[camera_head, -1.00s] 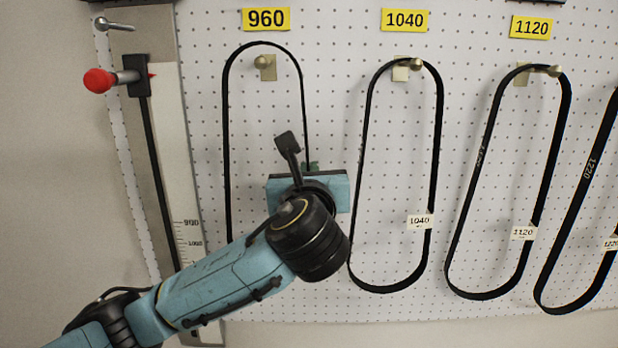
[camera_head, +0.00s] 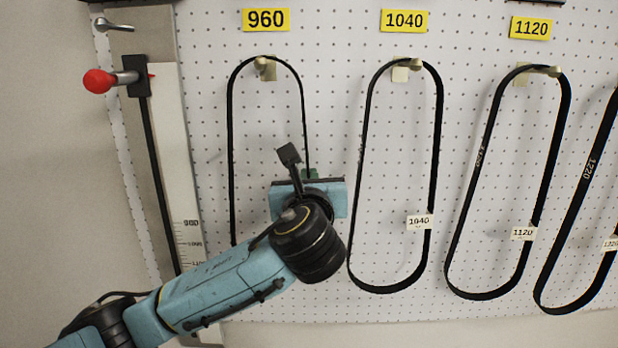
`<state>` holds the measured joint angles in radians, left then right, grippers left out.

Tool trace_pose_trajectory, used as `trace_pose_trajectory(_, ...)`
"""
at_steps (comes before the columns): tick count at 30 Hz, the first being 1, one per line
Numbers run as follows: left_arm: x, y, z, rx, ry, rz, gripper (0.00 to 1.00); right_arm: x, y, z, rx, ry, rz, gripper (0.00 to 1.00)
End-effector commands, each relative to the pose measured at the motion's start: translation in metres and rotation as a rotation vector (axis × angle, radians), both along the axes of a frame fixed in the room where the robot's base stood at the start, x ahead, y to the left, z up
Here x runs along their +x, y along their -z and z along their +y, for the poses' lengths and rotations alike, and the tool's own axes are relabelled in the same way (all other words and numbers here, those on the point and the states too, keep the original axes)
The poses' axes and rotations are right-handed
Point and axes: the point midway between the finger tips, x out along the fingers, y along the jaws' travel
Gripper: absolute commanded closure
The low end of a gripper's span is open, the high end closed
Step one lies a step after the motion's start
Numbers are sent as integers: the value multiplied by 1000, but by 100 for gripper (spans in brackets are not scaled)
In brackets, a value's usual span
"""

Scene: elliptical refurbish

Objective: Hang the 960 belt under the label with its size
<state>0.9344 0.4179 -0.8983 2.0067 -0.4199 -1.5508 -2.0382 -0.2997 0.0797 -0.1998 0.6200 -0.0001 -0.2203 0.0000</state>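The black belt (camera_head: 229,150) is upright in front of the pegboard below the yellow 960 label (camera_head: 265,19). Its top loop passes over the brass hook (camera_head: 264,67) under that label and looks to be at or just above the hook; I cannot tell whether it bears on it. My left gripper (camera_head: 307,178) is at the belt's right strand, and the strand runs down into its fingers. The gripper looks shut on the belt, though its body hides most of the fingers. The belt's lower end is hidden behind my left arm. My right gripper is not in view.
A belt marked 1040 (camera_head: 437,150) hangs just right of my gripper, and one marked 1120 (camera_head: 484,160) hangs beyond it. Another belt (camera_head: 577,200) is at the right edge. A measuring scale with a red knob (camera_head: 97,80) stands on the left.

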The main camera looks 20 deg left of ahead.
Motion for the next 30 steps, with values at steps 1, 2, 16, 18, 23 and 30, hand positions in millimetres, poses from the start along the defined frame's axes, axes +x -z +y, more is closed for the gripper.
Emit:
trace_pose_trajectory(1, 0, 0, 0, 0, 0, -1, 100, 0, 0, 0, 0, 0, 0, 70)
trace_pose_trajectory(2, 0, 0, 0, 0, 0, -1, 100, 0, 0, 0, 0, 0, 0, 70)
trace_pose_trajectory(16, 0, 0, 0, 0, 0, -1, 70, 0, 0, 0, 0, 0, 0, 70)
trace_pose_trajectory(18, 0, 0, 0, 0, 0, -1, 70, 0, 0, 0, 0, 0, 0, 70)
trace_pose_trajectory(23, -1, 0, 0, 0, 0, 0, 70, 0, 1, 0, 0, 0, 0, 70)
trace_pose_trajectory(30, -31, 1, -10, -2, 4, -3, 70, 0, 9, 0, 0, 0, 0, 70)
